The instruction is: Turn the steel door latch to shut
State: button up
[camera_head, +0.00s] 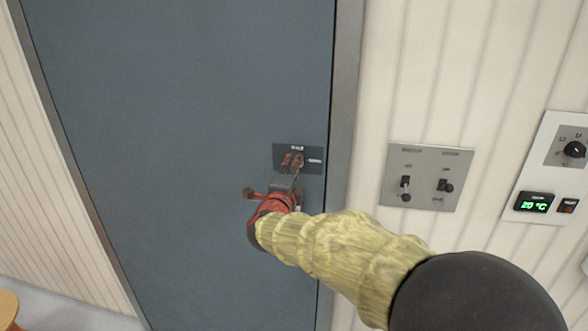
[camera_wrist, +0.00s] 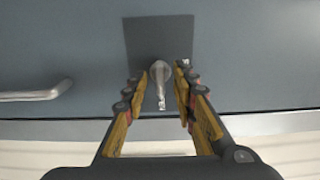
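The steel latch (camera_wrist: 159,82) is a small rounded lever on a dark square plate (camera_wrist: 140,35) fixed to the blue-grey door (camera_head: 180,110). In the wrist view its free end points down toward the gripper's palm. My gripper (camera_wrist: 161,73) is open, with one finger on each side of the lever and a visible gap to each. In the head view my gripper (camera_head: 292,161) is in front of the plate (camera_head: 315,151) near the door's right edge, and mostly hides the latch. Small pale labels on the plate are too small to read.
A bar handle (camera_wrist: 30,95) is on the door, at the left of the wrist view. Right of the door frame (camera_head: 345,90) are a switch panel (camera_head: 430,165) and a control panel (camera_head: 550,150) with a green display. A wooden round top (camera_head: 8,308) shows at lower left.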

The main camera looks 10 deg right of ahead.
jog(key=shift+c, duration=0.2)
grip_shut()
dwell(0.3)
jog(key=shift+n+p, duration=0.3)
jog(key=n+p, duration=1.2)
jog(key=n, duration=0.5)
jog(key=shift+p, duration=0.35)
jog(key=shift+n, duration=0.3)
